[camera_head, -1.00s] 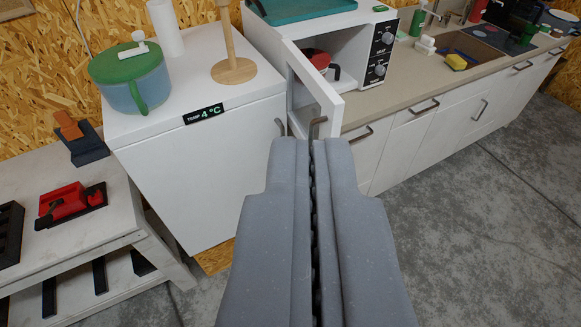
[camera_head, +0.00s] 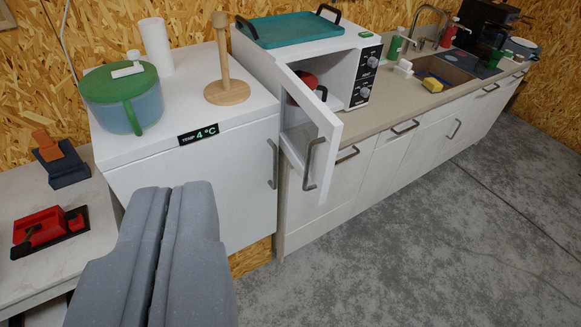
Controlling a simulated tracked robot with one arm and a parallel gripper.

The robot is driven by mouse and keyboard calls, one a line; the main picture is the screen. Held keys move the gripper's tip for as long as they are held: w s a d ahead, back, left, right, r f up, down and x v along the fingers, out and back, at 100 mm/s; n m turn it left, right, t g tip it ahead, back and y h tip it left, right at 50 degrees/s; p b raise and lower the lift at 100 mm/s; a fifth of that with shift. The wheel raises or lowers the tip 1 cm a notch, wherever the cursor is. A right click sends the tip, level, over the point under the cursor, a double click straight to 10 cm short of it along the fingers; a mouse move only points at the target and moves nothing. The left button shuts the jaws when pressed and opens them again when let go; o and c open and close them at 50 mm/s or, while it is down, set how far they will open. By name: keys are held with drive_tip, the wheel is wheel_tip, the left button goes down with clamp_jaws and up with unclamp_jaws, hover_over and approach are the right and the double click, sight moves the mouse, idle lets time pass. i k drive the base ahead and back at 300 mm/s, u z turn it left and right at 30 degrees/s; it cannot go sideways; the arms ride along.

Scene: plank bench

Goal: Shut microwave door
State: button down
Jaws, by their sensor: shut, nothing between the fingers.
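The white microwave (camera_head: 345,68) stands on the counter, right of the fridge. Its door (camera_head: 309,130) is open, swung out toward me, with a grey bar handle (camera_head: 314,164) near its free edge. A red pot with a dark handle (camera_head: 306,87) shows inside the microwave, partly hidden by the door. My gripper (camera_head: 184,190) is shut and empty. In the picture it lies at the lower left, in front of the fridge, left of the door and apart from it.
A white fridge (camera_head: 225,160) bears a green-lidded pot (camera_head: 122,98), a wooden stand (camera_head: 227,90) and a white roll. A teal tray (camera_head: 292,30) sits on the microwave. A bench with red tools (camera_head: 40,228) is at left. The grey floor (camera_head: 420,240) at right is clear.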

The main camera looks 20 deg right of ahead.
sight(317, 180)
drive_tip(key=i, duration=1)
